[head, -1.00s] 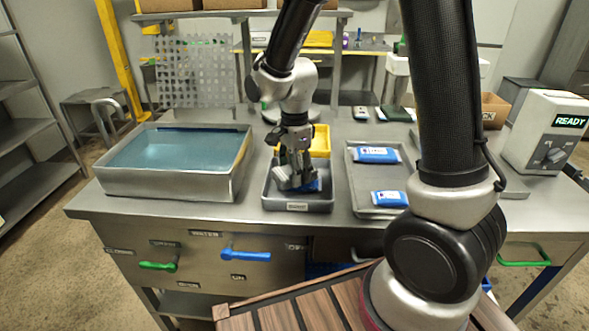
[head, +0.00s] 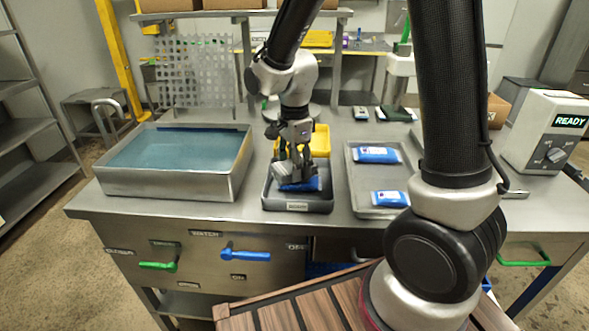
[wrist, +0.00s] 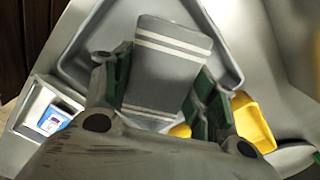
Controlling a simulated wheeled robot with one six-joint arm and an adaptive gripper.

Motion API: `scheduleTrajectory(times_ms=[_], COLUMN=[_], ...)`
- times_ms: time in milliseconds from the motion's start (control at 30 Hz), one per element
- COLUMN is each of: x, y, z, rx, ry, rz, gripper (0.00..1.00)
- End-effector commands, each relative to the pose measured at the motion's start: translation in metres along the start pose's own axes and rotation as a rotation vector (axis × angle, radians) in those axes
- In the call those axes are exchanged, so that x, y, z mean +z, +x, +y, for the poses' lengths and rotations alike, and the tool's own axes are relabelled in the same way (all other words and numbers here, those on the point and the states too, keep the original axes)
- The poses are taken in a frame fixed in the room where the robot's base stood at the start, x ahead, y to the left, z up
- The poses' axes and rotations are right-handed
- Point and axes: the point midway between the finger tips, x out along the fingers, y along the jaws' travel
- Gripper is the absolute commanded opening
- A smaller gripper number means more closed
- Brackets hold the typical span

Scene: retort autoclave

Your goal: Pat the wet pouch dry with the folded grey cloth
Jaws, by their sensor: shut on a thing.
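My gripper (head: 290,163) is shut on the folded grey cloth (wrist: 172,55), which has white stripes and sits between the green-padded fingers in the wrist view. In the head view the cloth is a small grey block (head: 287,174) at the fingertips, low over the grey tray (head: 297,205). The blue pouch (head: 306,185) lies in that tray, partly hidden by the cloth and gripper. I cannot tell whether the cloth touches it. In the wrist view the cloth hides the pouch.
A metal water basin (head: 180,183) stands left of the grey tray. A metal tray (head: 368,211) to the right holds two blue-and-white pouches (head: 377,155) (head: 389,198). A yellow bin (head: 321,141) stands just behind. A READY control box (head: 546,135) is at far right.

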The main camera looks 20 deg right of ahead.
Motion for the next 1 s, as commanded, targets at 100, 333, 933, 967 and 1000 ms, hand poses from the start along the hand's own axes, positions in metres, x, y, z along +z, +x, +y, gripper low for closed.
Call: scheduleTrajectory(times_ms=[100, 333, 933, 967, 1000], x=[0.0, 0.0, 0.0, 0.0, 0.0], y=[-0.011, -0.032, -0.053, -0.053, -0.053], z=[-0.001, -0.001, 0.0, 0.0, 0.0], rx=[-0.003, -0.004, -0.001, -0.001, -0.001], ry=[0.0, 0.0, 0.0, 0.0, 0.0], rz=[0.0, -0.001, 0.0, 0.0, 0.0], gripper=[0.38, 0.38, 0.38, 0.38, 0.38])
